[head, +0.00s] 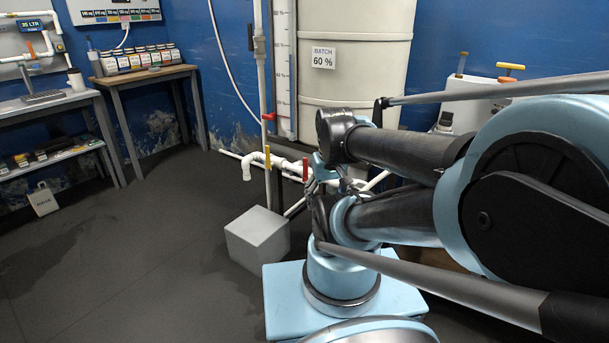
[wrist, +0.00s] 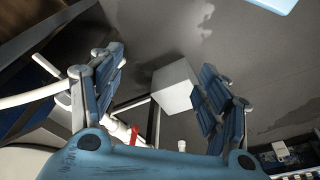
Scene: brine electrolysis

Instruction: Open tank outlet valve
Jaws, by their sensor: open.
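The white tank (head: 350,85) labelled "BATCH 60%" stands at the back, with white outlet piping (head: 284,163) low at its front. A yellow handle (head: 267,156) and a red handle (head: 305,169) sit on this piping; another red handle (head: 268,117) is higher on a vertical pipe. I cannot tell which is the tank outlet valve. My gripper (head: 322,175) is beside the lower red handle, partly hidden by my arm. In the wrist view my gripper (wrist: 160,65) is open and empty, with a red handle (wrist: 134,135) and white pipe low between its fingers.
A grey box (head: 257,238) stands on the floor below the piping; it also shows in the wrist view (wrist: 175,87). A wooden table (head: 145,76) with several jars and a grey bench (head: 50,104) are at left.

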